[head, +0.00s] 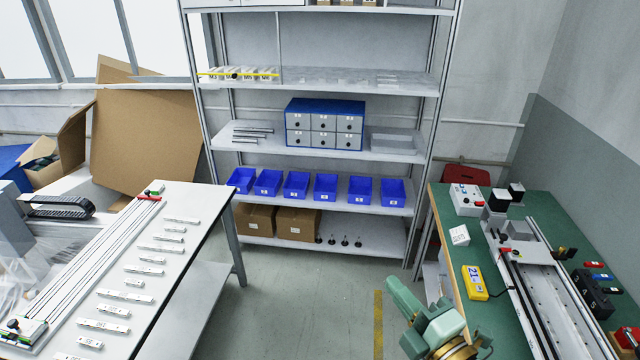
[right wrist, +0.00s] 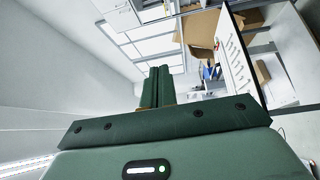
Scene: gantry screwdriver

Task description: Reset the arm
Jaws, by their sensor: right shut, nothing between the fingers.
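My right gripper (head: 406,304) shows at the bottom of the head view, right of centre. It is green, raised in front of the floor and just left of the green workbench. In the right wrist view its two green fingers (right wrist: 157,87) stand side by side and touch, with nothing between them. It is shut and empty. My left gripper is in neither view.
A green workbench (head: 548,217) with a gantry rail (head: 545,290) and a yellow device (head: 474,283) stands at right. A white table (head: 190,202) with labelled parts stands at left. A shelf rack (head: 345,206) with blue bins stands behind. Floor between the tables is clear.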

